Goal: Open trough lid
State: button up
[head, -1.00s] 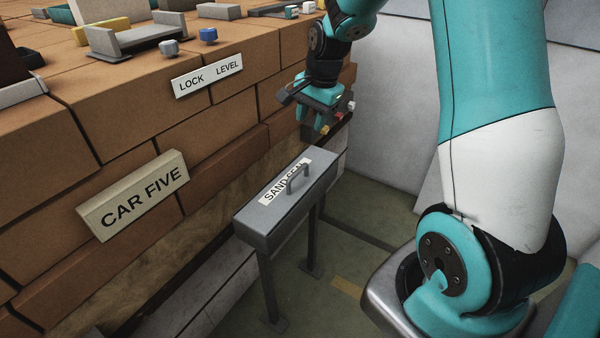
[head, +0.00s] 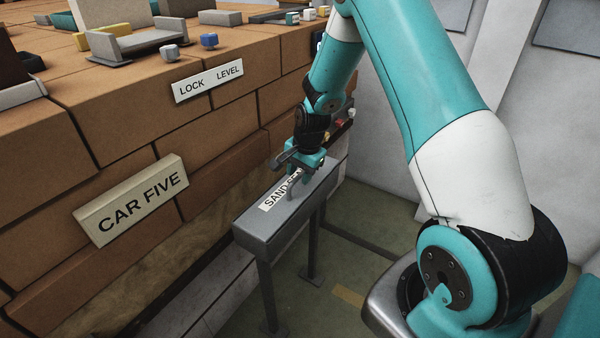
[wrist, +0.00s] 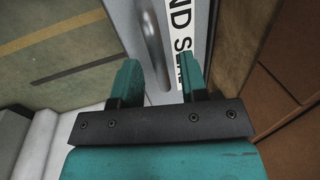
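The trough (head: 258,238) is a narrow grey box on legs beside the brick wall. Its flat grey lid (head: 318,181) carries a white label (head: 278,192), partly covered by my gripper, reading "SAND SE…". My gripper (head: 296,188) points down over the lid at the handle's place and mostly hides the handle in the head view. In the wrist view, the grey bar handle (wrist: 151,42) runs between the two spread teal fingers of my gripper (wrist: 160,80), with the label to its right. The fingers are open; I cannot tell whether either touches the handle. The lid lies flat on the trough.
Small coloured knobs (head: 350,113) sit behind my gripper. Floor right of the trough is clear.

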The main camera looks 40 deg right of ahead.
grip_shut()
jog(key=shift+r, duration=0.1)
